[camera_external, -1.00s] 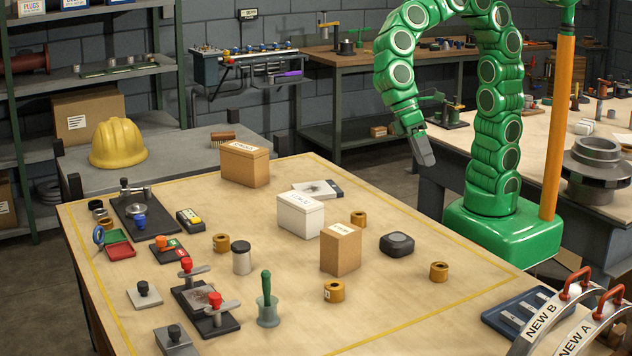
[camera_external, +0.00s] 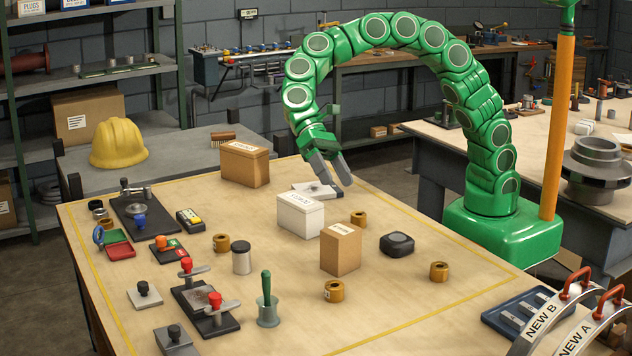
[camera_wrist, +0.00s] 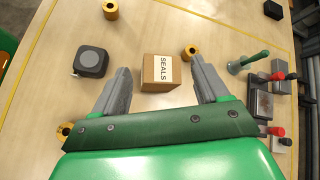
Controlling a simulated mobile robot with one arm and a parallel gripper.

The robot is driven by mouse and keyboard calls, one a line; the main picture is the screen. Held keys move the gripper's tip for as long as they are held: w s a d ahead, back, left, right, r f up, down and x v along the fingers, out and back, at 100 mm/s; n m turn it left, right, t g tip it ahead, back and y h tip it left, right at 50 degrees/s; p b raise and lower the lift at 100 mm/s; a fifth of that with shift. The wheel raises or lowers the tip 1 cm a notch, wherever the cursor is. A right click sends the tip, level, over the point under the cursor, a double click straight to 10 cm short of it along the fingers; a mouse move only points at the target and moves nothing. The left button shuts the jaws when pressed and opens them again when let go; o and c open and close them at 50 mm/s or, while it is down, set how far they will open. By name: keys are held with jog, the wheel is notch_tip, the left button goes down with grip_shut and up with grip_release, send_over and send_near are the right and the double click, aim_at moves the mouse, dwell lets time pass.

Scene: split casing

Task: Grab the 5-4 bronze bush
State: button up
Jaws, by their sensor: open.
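Several bronze bushes stand on the table. One is in front of the small cardboard box (camera_external: 334,290) and shows a pale mark; it is beyond the SEALS box in the wrist view (camera_wrist: 190,52). Another is behind that box (camera_external: 358,218), apparently the marked one at the lower left of the wrist view (camera_wrist: 65,130). Others are at the right (camera_external: 439,271) and left (camera_external: 221,243). I cannot read the numbers on any bush. My gripper (camera_external: 337,184) is open and empty, above the far side of the table behind the white box; its fingers frame the SEALS box in the wrist view (camera_wrist: 160,65).
The white box (camera_external: 300,216), small cardboard box (camera_external: 341,249) and black square device (camera_external: 397,243) stand between the bushes. A larger cardboard box (camera_external: 245,164), a grey jar (camera_external: 241,258) and a green-handled tool (camera_external: 267,300) stand left.

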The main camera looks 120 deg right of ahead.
jog(key=w+d+f+m+t+y, duration=0.1)
jog(key=w+d+f+m, duration=0.2)
jog(key=w+d, duration=0.3)
jog(key=m+t+y, duration=0.1)
jog(key=m+t, duration=0.4)
jog(key=m, duration=0.2)
send_near(221, 240)
jog(key=shift+s+a+f, duration=0.1)
jog(key=shift+a+f, duration=0.25)
jog(key=shift+f, duration=0.35)
jog(key=shift+w+a+f, duration=0.15)
jog(key=shift+w, duration=0.05)
jog(key=shift+x, duration=3.6)
jog(key=shift+w+f, duration=0.1)
jog(key=shift+w, duration=0.05)
jog(key=shift+c, duration=0.5)
jog(key=c, duration=1.2)
